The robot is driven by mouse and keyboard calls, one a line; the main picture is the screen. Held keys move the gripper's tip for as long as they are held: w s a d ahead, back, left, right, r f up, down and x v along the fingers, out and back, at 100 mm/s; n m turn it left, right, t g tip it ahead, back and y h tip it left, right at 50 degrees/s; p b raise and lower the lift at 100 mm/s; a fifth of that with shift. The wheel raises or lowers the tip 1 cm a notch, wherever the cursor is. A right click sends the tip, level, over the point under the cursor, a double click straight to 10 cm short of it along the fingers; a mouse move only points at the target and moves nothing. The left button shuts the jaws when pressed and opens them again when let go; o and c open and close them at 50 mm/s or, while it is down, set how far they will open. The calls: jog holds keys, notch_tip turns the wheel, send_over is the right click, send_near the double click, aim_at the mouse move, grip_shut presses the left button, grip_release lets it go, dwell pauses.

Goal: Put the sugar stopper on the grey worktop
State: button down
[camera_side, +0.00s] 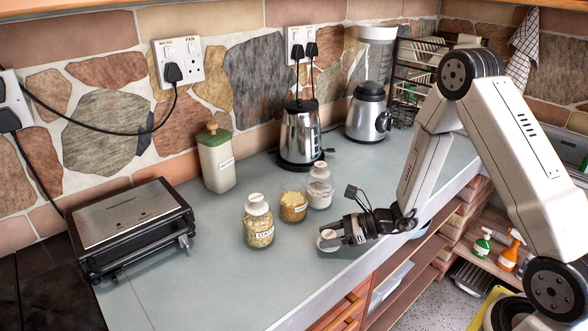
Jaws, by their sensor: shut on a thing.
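My gripper (335,238) is shut on a small pale round stopper (326,236), low over the front part of the grey worktop (215,275). I cannot tell whether the stopper touches the worktop. Behind it, a glass jar (293,207) with yellowish contents stands upright and looks open at the top. To its right, a glass jar (320,191) with white contents has a pale stopper on it. To the left, a jar labelled oats (258,225) also has a stopper on. The other jar labels are too small to read.
A toaster grill (130,225) stands at the left, and a green-topped canister (216,160) by the wall. A steel kettle (300,135), a blender (370,110) and a dish rack (415,75) stand behind. The worktop left of the oats jar is clear.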

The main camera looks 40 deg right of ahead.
jog(key=shift+f, duration=0.95)
jog(key=shift+f, duration=0.1)
jog(key=shift+c, duration=0.4)
grip_release()
jog(key=v, duration=1.2)
